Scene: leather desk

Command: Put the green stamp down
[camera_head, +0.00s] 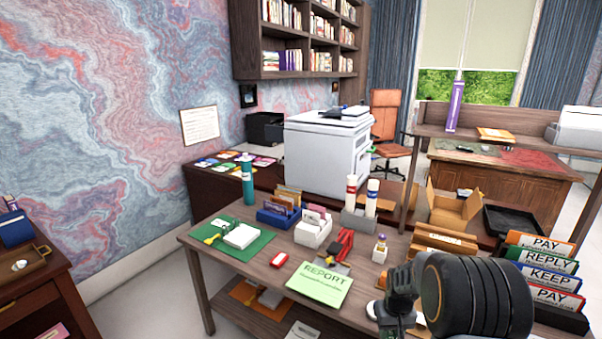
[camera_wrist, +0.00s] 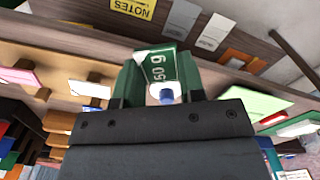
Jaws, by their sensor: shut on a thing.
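In the wrist view, my gripper (camera_wrist: 161,88) has its two dark green fingers closed around the green stamp (camera_wrist: 158,66). The stamp shows a green face with white lettering, and a white and blue part sits below it between the fingers. In the head view, my arm reaches in from the lower right over the near right part of the desk (camera_head: 236,299). My dark wheel-like arm link hides much of that area, and I cannot make out the stamp there.
A rack of labelled folders (camera_head: 547,279) stands close on the right.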

